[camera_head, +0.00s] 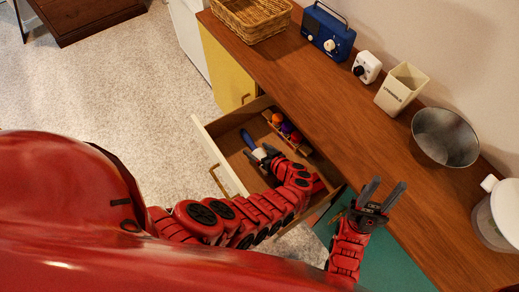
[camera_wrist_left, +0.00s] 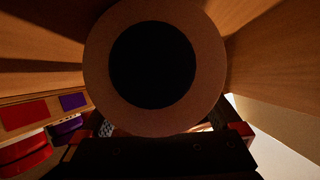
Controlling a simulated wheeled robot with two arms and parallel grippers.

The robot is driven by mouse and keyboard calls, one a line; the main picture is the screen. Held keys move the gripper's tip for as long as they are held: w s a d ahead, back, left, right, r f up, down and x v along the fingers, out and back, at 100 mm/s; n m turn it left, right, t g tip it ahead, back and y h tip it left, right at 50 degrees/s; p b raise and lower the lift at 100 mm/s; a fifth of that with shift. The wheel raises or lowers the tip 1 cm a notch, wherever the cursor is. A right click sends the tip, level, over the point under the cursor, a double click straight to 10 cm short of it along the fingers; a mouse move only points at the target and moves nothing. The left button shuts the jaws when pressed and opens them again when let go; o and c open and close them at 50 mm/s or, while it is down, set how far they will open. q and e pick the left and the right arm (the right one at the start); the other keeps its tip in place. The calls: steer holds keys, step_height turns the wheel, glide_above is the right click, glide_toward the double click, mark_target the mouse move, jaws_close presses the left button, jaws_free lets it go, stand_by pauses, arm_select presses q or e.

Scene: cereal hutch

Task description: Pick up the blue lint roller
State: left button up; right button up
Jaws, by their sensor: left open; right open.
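The blue lint roller lies in the open drawer, its blue handle (camera_head: 247,138) toward the drawer's far left and its pale roll partly hidden by my gripper. My left gripper (camera_head: 261,156) reaches into the drawer with its open fingers at the roll end. In the left wrist view a round tan end with a dark centre, seemingly the roll's end (camera_wrist_left: 207,65), fills the middle, very close to the camera. I cannot tell whether the fingers touch it. My right gripper (camera_head: 381,194) is open and empty over the counter's front edge.
The drawer (camera_head: 213,147) has walls close around my left gripper. A small divided tray (camera_head: 303,148) with colourful items lies along its right side. On the counter (camera_head: 300,83) stand a basket (camera_head: 252,14), blue radio (camera_head: 328,30), white device (camera_head: 367,66), utensil holder (camera_head: 401,88) and metal bowl (camera_head: 445,137).

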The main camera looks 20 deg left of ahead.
arm_select(q)
steer(key=shift+s+d+r, duration=0.1)
steer(key=shift+s+r, duration=0.05)
steer(key=shift+s, duration=0.1)
steer(key=c, duration=1.5)
